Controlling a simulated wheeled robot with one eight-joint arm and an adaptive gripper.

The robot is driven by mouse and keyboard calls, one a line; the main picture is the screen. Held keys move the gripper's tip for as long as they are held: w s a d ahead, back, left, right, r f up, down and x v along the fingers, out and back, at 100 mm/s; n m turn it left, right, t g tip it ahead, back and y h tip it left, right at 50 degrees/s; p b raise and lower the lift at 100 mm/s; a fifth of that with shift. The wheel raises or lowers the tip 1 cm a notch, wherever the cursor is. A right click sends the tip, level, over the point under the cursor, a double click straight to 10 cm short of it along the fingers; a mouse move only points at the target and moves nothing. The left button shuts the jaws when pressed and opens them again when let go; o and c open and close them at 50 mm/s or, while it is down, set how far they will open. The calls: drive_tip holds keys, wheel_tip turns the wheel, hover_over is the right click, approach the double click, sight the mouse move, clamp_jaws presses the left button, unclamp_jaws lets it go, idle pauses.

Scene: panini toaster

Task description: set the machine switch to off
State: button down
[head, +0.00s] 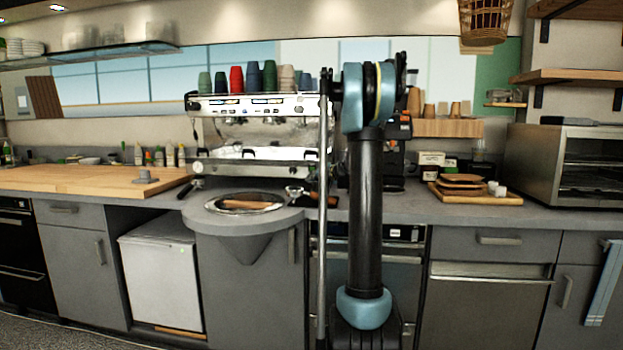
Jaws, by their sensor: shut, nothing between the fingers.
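My arm (366,200) rises in the middle of the head view and bends at a blue joint near the top. My gripper cannot be made out; the arm likely hides it. A silver espresso machine (255,105) stands on the counter left of the arm. A steel oven-like toaster (565,165) with a glass front stands at the far right. A black machine (396,160) with orange marks stands partly hidden behind the arm. I cannot tell which of these is the task's machine. No switch can be made out, nor its setting.
A grey counter (345,214) runs across the view, with a round inset (220,207) in front of the espresso machine. A wooden tray (480,197) with plates lies left of the toaster. Shelves (570,77) and a hanging basket (486,22) are at the upper right.

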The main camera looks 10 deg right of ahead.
drive_tip(key=shift+s+r, duration=0.1)
drive_tip(key=shift+s, duration=0.05)
drive_tip(key=shift+s+a+r, duration=0.15)
drive_tip(key=shift+s+a, duration=0.1)
drive_tip(key=shift+s, duration=0.5)
drive_tip(key=shift+s+a+r, duration=0.15)
drive_tip(key=shift+s+a, duration=0.15)
drive_tip(key=shift+s, duration=0.5)
drive_tip(key=shift+s+a+r, duration=0.15)
drive_tip(key=shift+s+a, duration=0.1)
drive_tip(key=shift+s, duration=0.5)
